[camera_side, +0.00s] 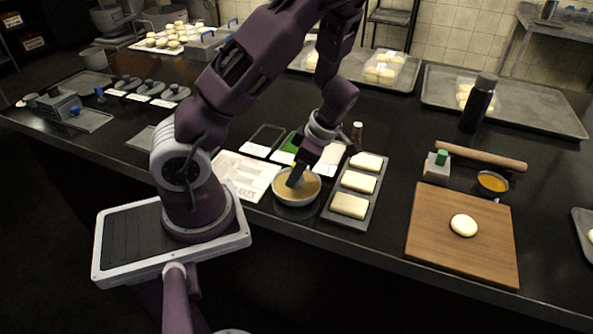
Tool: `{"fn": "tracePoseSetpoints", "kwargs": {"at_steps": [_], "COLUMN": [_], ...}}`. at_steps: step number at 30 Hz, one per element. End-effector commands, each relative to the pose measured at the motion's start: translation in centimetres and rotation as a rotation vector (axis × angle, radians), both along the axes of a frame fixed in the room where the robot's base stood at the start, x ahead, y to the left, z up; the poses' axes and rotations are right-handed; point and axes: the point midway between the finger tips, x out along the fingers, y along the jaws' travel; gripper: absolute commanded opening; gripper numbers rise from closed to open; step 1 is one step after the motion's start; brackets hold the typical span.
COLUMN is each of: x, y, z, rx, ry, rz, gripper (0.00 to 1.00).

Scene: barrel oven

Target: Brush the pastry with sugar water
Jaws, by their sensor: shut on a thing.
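A round pale pastry (463,225) lies on a wooden board (430,235) at the right.
A grey tray (335,218) with three pale blocks sits right of the bowl. A rolling pin (480,156), black bottle (477,103), green-topped box (436,166) and small orange-filled cup (492,183) stand behind the board. Papers (247,174) lie left of the bowl.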

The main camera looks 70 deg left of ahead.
Motion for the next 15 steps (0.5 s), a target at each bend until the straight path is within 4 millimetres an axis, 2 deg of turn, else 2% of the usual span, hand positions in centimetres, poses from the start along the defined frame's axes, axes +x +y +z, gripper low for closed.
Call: {"fn": "tracePoseSetpoints", "kwargs": {"at_steps": [15], "x": [0.0], "y": [0.0], "z": [-0.64], "rx": [0.0], "ry": [0.0], "rz": [0.001], "gripper": [0.0]}}
